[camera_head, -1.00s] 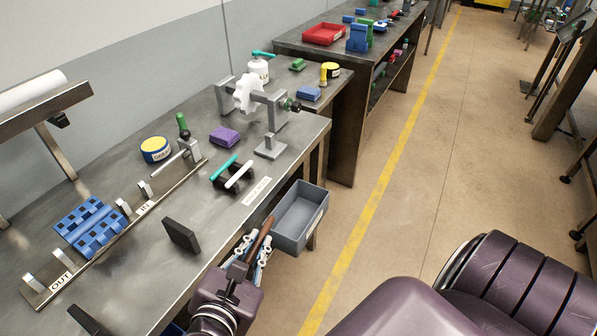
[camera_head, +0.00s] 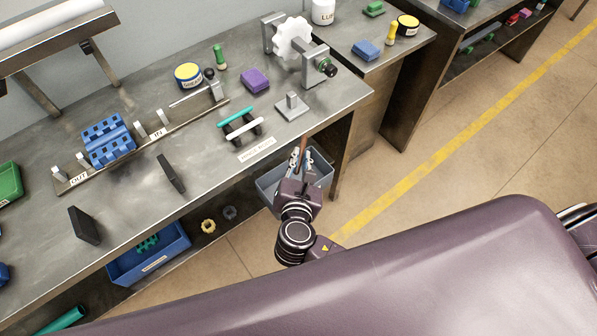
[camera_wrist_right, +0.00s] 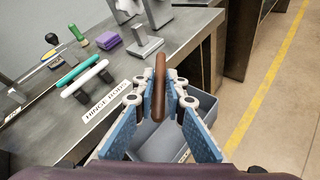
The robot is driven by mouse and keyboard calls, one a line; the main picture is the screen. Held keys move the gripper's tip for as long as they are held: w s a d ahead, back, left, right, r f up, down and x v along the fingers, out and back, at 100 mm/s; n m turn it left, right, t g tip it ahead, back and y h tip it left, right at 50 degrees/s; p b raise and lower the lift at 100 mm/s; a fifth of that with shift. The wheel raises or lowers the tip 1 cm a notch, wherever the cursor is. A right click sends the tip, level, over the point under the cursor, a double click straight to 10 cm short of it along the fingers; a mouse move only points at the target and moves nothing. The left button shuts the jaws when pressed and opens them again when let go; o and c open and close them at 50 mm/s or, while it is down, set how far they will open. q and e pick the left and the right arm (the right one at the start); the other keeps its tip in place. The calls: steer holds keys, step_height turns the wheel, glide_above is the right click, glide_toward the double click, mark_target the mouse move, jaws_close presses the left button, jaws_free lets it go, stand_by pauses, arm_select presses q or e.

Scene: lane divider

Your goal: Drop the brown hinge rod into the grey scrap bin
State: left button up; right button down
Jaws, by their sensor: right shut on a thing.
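My right gripper (camera_head: 299,156) is shut on the brown hinge rod (camera_head: 304,142). In the right wrist view the rod (camera_wrist_right: 159,88) stands lengthwise between the two blue-padded fingers (camera_wrist_right: 160,101). The grey scrap bin (camera_head: 324,180) is an open box at the front edge of the workbench. In the head view the gripper and rod overlap the bin and hide much of its inside. In the right wrist view the bin (camera_wrist_right: 206,103) shows behind and below the fingers; the rod's height above it is hard to tell. My left gripper is not in view.
A black rack with a teal rod (camera_head: 235,117) and a white rod (camera_head: 243,131) stands on the bench (camera_head: 210,182) by the hinge rods label. A grey fixture with a white gear (camera_head: 293,37) is behind. A blue bin (camera_head: 178,249) sits below. Floor to the right is clear.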

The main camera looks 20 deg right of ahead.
steer(key=shift+w+a+f+n+y+p, duration=0.1)
steer(key=shift+f+n+y+p, duration=0.25)
steer(key=shift+f, duration=0.55)
arm_select(q)
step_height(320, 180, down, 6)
steer(key=b, duration=0.7)
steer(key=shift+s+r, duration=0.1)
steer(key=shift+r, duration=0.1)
arm_select(e)
step_height(320, 180, down, 6)
steer(key=shift+r, duration=0.1)
steer(key=c, duration=1.9)
jaws_free()
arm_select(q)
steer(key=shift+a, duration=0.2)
arm_select(e)
steer(key=v, duration=1.2)
